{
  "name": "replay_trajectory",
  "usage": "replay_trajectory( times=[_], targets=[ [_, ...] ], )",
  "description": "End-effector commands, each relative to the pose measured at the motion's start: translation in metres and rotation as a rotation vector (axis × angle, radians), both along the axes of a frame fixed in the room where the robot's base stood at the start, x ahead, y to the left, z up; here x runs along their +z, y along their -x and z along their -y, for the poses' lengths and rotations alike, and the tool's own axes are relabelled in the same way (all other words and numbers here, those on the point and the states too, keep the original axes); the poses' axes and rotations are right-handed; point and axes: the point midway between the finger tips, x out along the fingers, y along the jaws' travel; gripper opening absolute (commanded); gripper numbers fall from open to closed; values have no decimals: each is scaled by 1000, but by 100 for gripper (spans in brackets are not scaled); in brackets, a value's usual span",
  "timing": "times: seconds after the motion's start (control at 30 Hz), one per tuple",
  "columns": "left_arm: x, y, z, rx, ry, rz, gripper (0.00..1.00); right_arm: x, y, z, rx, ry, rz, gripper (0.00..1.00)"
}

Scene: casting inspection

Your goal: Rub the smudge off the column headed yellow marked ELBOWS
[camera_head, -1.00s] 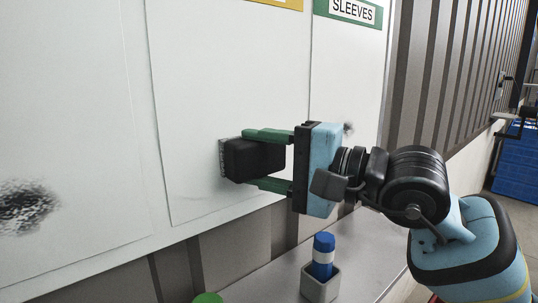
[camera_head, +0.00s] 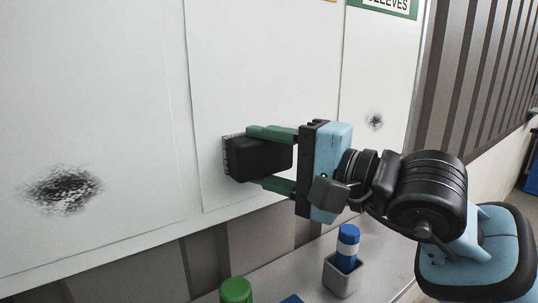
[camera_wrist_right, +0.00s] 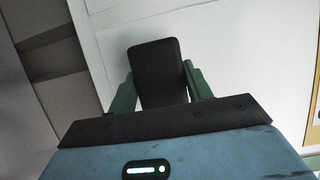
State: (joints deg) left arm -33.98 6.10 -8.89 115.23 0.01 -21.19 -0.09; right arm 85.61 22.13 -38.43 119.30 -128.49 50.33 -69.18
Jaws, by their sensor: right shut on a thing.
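The column headed yellow is the middle white sheet (camera_head: 255,70) on the board. Only a sliver of its yellow header (camera_head: 330,1) shows at the top edge, and its lettering is cut off. My right gripper (camera_head: 268,158) is shut on a black eraser (camera_head: 258,158), also seen in the wrist view (camera_wrist_right: 158,72). No smudge shows on this sheet's visible part; the area behind the eraser is hidden. My left gripper is not in view.
Dark smudges mark the left sheet (camera_head: 62,190) and the sheet under the green header (camera_head: 375,121). Below the board, a ledge (camera_head: 300,262) holds a blue marker (camera_head: 347,245) in a grey cup (camera_head: 342,276) and a green cylinder (camera_head: 236,290).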

Motion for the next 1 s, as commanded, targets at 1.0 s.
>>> replay_trajectory(
  times=[1.0],
  targets=[
    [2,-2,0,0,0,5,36,1,48,36,-1,-1,1,32]
  ],
)
